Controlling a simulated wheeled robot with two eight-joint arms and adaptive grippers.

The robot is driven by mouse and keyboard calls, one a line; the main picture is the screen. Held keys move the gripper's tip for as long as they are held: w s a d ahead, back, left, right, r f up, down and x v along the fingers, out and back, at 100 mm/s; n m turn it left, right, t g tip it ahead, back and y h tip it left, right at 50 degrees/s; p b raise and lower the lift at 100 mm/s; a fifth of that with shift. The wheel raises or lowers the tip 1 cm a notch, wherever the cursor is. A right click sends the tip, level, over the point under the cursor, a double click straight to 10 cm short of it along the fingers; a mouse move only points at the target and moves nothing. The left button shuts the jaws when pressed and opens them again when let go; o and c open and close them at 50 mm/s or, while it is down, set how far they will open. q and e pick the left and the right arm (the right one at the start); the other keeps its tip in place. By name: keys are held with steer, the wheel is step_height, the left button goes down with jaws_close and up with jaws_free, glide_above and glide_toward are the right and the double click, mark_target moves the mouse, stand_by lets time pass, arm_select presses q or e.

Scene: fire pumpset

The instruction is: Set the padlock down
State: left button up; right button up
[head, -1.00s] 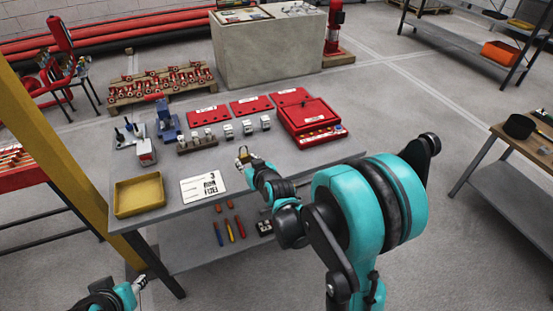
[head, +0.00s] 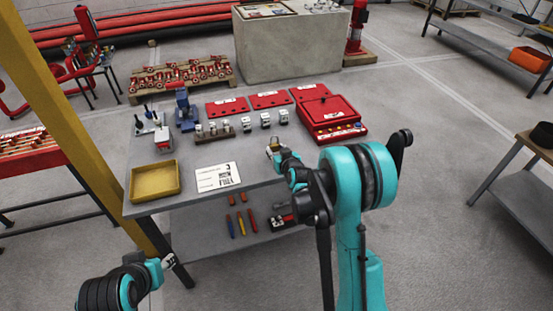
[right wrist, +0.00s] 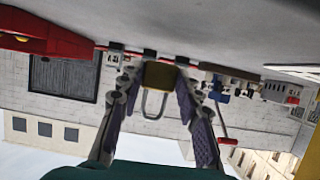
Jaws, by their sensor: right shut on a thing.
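My right gripper (head: 274,148) is over the front right part of the grey workbench (head: 252,178). It is shut on the padlock (right wrist: 160,75). In the right wrist view the padlock's brass body sits between the fingertips (right wrist: 158,84), and its grey shackle points back toward the wrist. The padlock is small in the head view. I cannot tell whether it touches the bench top. My left gripper (head: 168,262) is low at the left, in front of the bench and away from the padlock. Its fingers are too small to read.
A yellow tray (head: 154,181) and a printed card (head: 218,178) lie at the bench's front left. A red box (head: 331,114), red plates (head: 270,100) and a row of small blocks (head: 265,120) stand behind. A yellow post (head: 62,110) rises at the left.

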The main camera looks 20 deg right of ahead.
step_height(320, 180, down, 3)
steer(key=shift+f+b, duration=0.1)
steer(key=shift+b, duration=0.55)
steer(key=o, duration=1.2)
